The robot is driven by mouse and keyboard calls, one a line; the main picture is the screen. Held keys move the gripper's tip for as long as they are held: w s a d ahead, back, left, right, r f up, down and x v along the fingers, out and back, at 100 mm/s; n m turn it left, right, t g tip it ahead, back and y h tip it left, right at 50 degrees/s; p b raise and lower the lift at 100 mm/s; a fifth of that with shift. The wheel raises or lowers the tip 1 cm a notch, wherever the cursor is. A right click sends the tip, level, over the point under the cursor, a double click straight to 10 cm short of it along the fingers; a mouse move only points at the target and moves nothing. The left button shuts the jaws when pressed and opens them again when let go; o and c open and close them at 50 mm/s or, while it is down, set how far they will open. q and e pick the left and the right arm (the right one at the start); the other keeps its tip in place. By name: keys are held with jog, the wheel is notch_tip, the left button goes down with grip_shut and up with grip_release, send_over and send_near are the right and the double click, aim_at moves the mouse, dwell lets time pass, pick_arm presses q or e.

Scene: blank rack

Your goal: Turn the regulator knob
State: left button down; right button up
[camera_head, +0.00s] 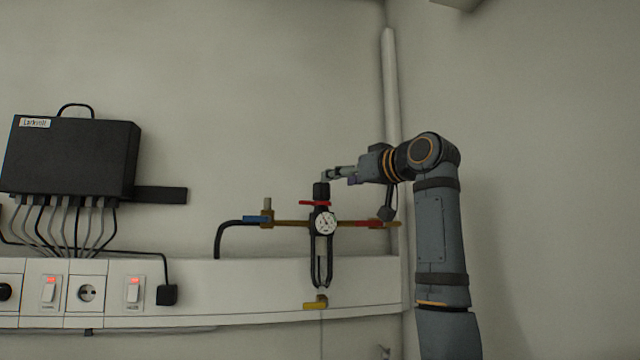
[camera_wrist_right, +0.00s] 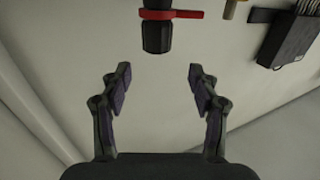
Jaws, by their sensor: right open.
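The regulator knob (camera_head: 321,189) is a black cylinder on top of the regulator, above a red ring (camera_head: 316,203). A round gauge (camera_head: 325,223) sits on the regulator body below it. My right gripper (camera_head: 326,177) is at the knob's upper right in the head view, its fingers pointing left. In the right wrist view the open fingers (camera_wrist_right: 158,80) stand wide apart with nothing between them. The knob (camera_wrist_right: 157,38) shows just beyond the fingertips, roughly centred, with its red ring (camera_wrist_right: 172,14). My left gripper is not in view.
A brass pipe carries a blue handle (camera_head: 256,219) on the left and a red handle (camera_head: 368,223) on the right. A yellow handle (camera_head: 315,306) is below the regulator. A black box (camera_head: 70,155) with cables hangs at left above a white trunking (camera_head: 240,285) with sockets and switches.

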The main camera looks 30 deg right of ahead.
aim_at(321, 184)
jog(key=w+p, duration=0.1)
jog(key=w, duration=0.2)
jog(key=w+p, duration=0.3)
jog(key=w, duration=0.2)
jog(key=shift+w+a, duration=0.25)
jog(key=shift+w, duration=0.05)
jog(key=shift+w+a+p, duration=0.2)
jog(key=shift+w+p, duration=0.05)
jog(key=shift+p, duration=0.1)
jog(key=shift+s, duration=0.1)
jog(key=shift+d+f, duration=0.1)
jog(key=shift+f, duration=0.05)
jog(key=c, duration=1.2)
jog(key=shift+m+h, duration=0.3)
jog(key=shift+h, duration=0.1)
